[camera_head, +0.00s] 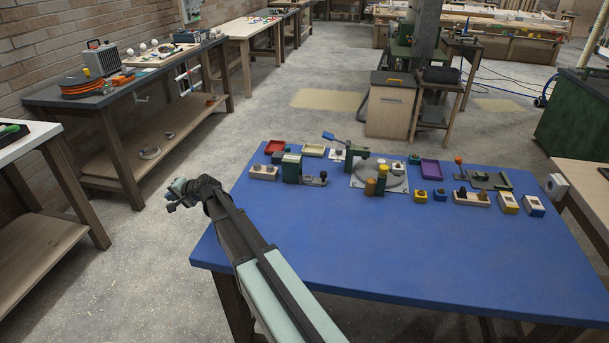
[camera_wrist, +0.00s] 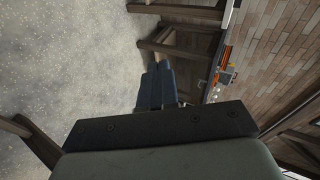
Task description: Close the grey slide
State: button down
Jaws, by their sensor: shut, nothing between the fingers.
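My gripper (camera_head: 173,199) is off the left edge of the blue table, over the floor and apart from everything on the table. In the wrist view its fingers (camera_wrist: 158,75) are together with nothing between them. I cannot tell for certain which piece is the grey slide. A flat grey-green piece with a small block on it (camera_head: 490,180) lies at the table's right back. A green block with a low grey base and dark knob (camera_head: 313,178) stands at the left back. Both are too small to tell how far any slide is open.
The blue table (camera_head: 380,245) is bare in front. A row along its back holds a red tray (camera_head: 275,147), a purple tray (camera_head: 431,169), a round grey disc on a white plate (camera_head: 392,181) and several small blocks. A dark workbench (camera_head: 125,92) stands at left.

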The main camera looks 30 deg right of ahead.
jog(key=s+d+r, duration=0.1)
jog(key=d, duration=0.5)
jog(key=s+d+r+h, duration=0.1)
jog(key=d, duration=0.4)
jog(key=s+d+r+h, duration=0.1)
jog(key=s+d, duration=0.1)
jog(key=d, duration=0.4)
jog(key=shift+d+r, duration=0.2)
jog(key=shift+d, duration=0.15)
jog(key=s+d+r+m+g+h, duration=0.1)
jog(key=s+d+r+h, duration=0.1)
jog(key=s+d, duration=0.85)
jog(key=s+d+r+g+h, duration=0.1)
jog(key=s+d+h, duration=0.1)
jog(key=s+d, duration=0.8)
jog(key=s+d+r+m+g+h, duration=0.15)
jog(key=s+d, duration=0.35)
jog(key=d, duration=1)
jog(key=shift+n+h, duration=0.25)
jog(key=shift+h, duration=0.1)
jog(key=x, duration=0.9)
jog(key=shift+w+a+f, duration=0.2)
jog(key=shift+w+f, duration=0.05)
jog(key=shift+w+a, duration=0.25)
jog(key=shift+w, duration=0.2)
jog(key=shift+w+a, duration=0.3)
jog(key=shift+w, duration=0.2)
jog(key=shift+w+a, duration=0.4)
jog(key=shift+w, duration=0.3)
